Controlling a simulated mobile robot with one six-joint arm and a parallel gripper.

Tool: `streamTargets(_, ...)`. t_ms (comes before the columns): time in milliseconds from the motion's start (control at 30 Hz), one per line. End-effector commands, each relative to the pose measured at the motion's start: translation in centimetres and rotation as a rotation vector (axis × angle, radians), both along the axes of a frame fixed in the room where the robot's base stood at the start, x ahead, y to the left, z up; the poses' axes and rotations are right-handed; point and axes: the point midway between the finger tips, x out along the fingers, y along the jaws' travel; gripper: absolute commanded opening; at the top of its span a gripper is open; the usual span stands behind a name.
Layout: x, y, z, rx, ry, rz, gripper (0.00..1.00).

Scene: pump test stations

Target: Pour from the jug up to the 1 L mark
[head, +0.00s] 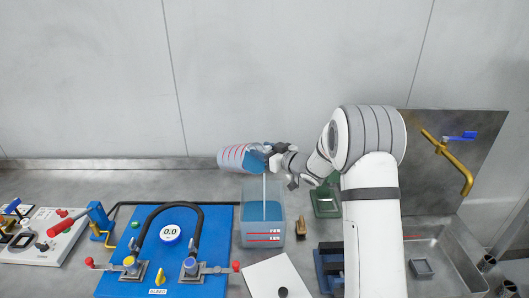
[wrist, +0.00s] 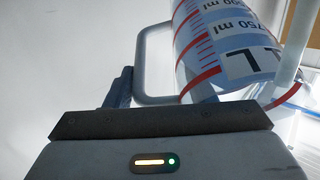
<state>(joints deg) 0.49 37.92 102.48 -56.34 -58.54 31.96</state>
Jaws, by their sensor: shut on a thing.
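The clear jug (head: 232,157) with red graduations is tipped nearly onto its side above the tank, with blue liquid inside it. A thin pale stream (head: 264,190) falls from it into the clear square tank (head: 246,228), which holds blue liquid and bears red marks on its front. The tank's mark labels are too small to read. In the wrist view, the jug (wrist: 215,50) shows "750 ml" and "1 L" labels and a grey handle (wrist: 143,55). My gripper (head: 277,157) is shut on the jug at its handle side; its fingers are partly hidden.
A blue pump board (head: 140,245) with a black hose and gauge lies left of the tank. A white sheet (head: 275,275) lies in front. A small brown object (head: 300,229) and a green stand (head: 326,200) stand to the right. A sink (head: 445,255) with a brass tap (head: 455,165) is far right.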

Motion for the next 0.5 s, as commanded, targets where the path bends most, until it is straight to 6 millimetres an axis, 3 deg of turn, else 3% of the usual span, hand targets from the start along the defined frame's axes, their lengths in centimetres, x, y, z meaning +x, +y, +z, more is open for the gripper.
streamTargets(500,-0.02,-0.08,0.26,0.023,-0.024,0.0,0.0)
